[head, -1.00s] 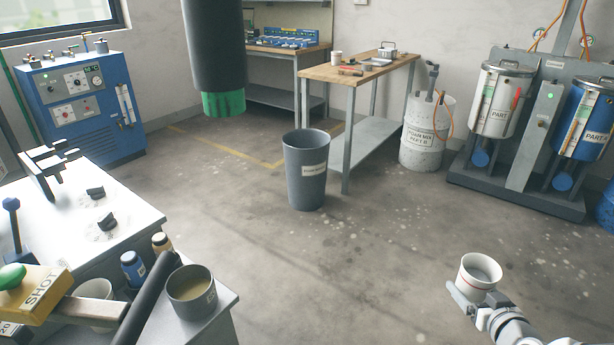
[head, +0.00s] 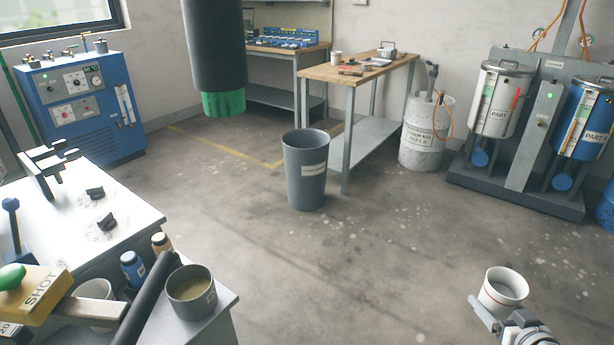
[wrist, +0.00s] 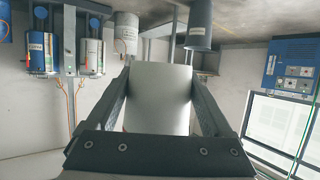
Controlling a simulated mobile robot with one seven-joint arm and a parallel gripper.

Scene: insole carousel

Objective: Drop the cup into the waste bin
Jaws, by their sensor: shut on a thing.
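A white cup (head: 503,290) with a thin red line is held in my gripper (head: 492,310) at the lower right of the head view. In the wrist view the cup (wrist: 160,95) fills the space between the two fingers of my gripper (wrist: 160,85). The cup is raised above the floor and looks slightly tilted in the head view. The waste bin (head: 306,185) is a grey, open-topped bin with a pale label. It stands upright on the floor near the middle of the head view, well to the left of my gripper and farther back.
Bare floor (head: 400,250) lies between my gripper and the bin. A wooden-topped table (head: 335,76) stands behind the bin. A white bench (head: 130,210) with a grey pot (head: 191,292) is at the left. A dark cylinder with a green end (head: 222,104) hangs above the floor.

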